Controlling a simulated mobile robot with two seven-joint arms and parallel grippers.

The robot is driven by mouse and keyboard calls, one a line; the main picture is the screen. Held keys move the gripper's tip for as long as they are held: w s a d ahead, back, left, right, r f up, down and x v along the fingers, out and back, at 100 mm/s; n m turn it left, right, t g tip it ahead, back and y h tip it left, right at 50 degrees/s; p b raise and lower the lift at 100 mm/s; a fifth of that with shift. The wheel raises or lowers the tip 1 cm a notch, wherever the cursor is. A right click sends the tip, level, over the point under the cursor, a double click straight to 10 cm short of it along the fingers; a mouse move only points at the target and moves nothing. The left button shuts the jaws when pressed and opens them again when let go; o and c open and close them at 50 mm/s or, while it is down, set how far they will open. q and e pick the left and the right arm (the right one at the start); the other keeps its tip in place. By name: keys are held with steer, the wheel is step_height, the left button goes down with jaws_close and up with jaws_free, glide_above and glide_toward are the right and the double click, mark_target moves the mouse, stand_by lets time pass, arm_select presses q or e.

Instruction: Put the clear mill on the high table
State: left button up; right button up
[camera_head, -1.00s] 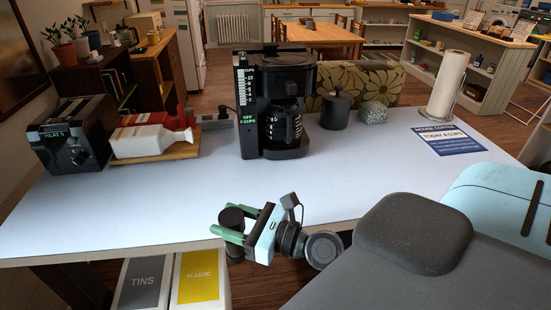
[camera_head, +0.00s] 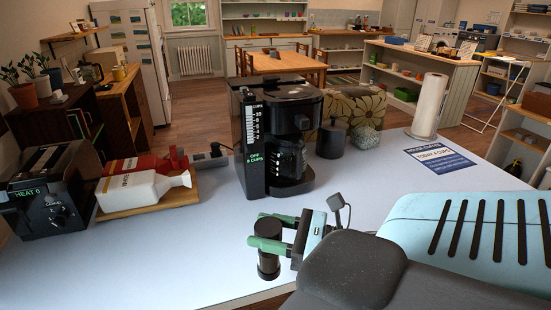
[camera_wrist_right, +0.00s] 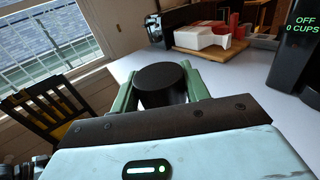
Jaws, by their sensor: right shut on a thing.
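My right gripper (camera_head: 265,232) is shut on the mill (camera_head: 268,264), a small dark cylinder with a black top. The mill looks upright, held between the green fingers, over the front edge area of the pale table (camera_head: 385,192). I cannot tell whether its base touches the tabletop. In the right wrist view its round black top (camera_wrist_right: 162,80) sits between both fingers; its lower part is hidden. My left gripper is not in view.
A black coffee maker (camera_head: 290,140) stands behind the gripper, with a dark canister (camera_head: 331,140) and a speckled stone-like lump (camera_head: 366,139) beside it.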

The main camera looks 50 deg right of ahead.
steer(key=shift+r, duration=0.3)
steer(key=shift+s+d, duration=0.1)
steer(key=shift+s, duration=0.05)
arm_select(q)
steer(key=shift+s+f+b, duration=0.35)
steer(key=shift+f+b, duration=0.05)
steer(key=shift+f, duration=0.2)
arm_select(e)
steer(key=w+a+f, duration=0.1)
steer(key=w+f, duration=0.1)
steer(key=w, duration=0.6)
steer(key=w+a+f, duration=0.2)
steer(key=w+f, duration=0.1)
steer(key=w, duration=0.4)
steer(key=shift+w, duration=0.35)
steer(key=shift+a, duration=0.1)
steer(key=shift+f, duration=0.1)
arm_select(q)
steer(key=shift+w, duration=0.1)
arm_select(e)
steer(key=o, duration=1.1)
